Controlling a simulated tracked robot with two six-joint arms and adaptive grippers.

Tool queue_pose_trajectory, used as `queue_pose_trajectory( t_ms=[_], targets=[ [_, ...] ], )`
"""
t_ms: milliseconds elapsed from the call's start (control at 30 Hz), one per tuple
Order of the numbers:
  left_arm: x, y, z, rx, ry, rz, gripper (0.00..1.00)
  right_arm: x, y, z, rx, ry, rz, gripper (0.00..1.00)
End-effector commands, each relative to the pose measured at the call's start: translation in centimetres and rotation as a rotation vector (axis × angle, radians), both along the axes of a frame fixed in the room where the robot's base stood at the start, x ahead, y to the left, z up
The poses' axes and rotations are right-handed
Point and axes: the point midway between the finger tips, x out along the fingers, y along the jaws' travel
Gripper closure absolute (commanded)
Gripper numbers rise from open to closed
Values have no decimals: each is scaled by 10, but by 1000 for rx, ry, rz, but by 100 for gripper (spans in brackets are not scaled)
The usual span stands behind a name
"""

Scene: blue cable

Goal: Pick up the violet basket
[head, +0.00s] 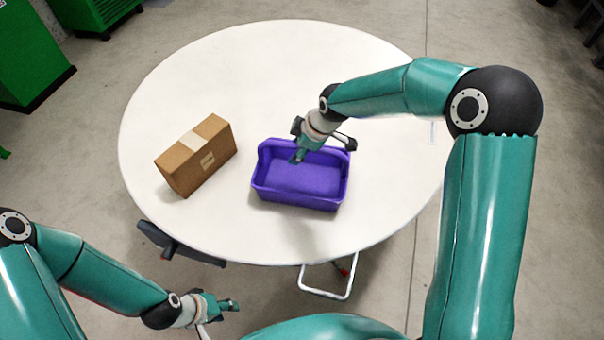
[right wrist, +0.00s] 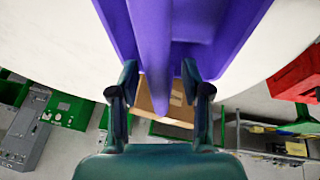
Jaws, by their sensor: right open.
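The violet basket (head: 297,199) stands upright on the white round table, right of its middle, and looks empty. My right gripper (head: 298,157) is at the basket's far side, over its far wall. In the right wrist view the basket (right wrist: 150,35) fills the top. The open fingers of my right gripper (right wrist: 164,78) lie on either side of a violet wall edge, with gaps to it. Whether a finger touches the basket I cannot tell. My left gripper (head: 222,306) is low at the bottom left, off the table and away from the basket; its jaw opening is unclear.
A brown cardboard box (head: 196,157) stands on the white table (head: 225,75) left of the basket. The far part of the table is clear. A dark chair (head: 180,246) and a white-framed seat (head: 328,290) stand at the near edge. Green cabinets (head: 30,55) are at the far left.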

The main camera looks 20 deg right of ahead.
Motion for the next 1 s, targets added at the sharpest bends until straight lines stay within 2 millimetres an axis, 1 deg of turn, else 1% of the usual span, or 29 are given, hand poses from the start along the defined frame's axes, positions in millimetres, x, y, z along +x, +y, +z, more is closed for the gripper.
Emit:
queue_pose_trajectory(
  t_ms=[200,367,400,500,1000],
  targets=[
    [0,0,0,0,0,0,60,0,0,0,0,0,1,52],
    [0,0,0,0,0,0,60,0,0,0,0,0,1,79],
    [0,0,0,0,0,0,60,0,0,0,0,0,1,86],
    [0,0,0,0,0,0,60,0,1,0,0,0,1,100],
    [0,0,1,0,0,0,60,1,1,1,0,-2,1,100]
  ],
)
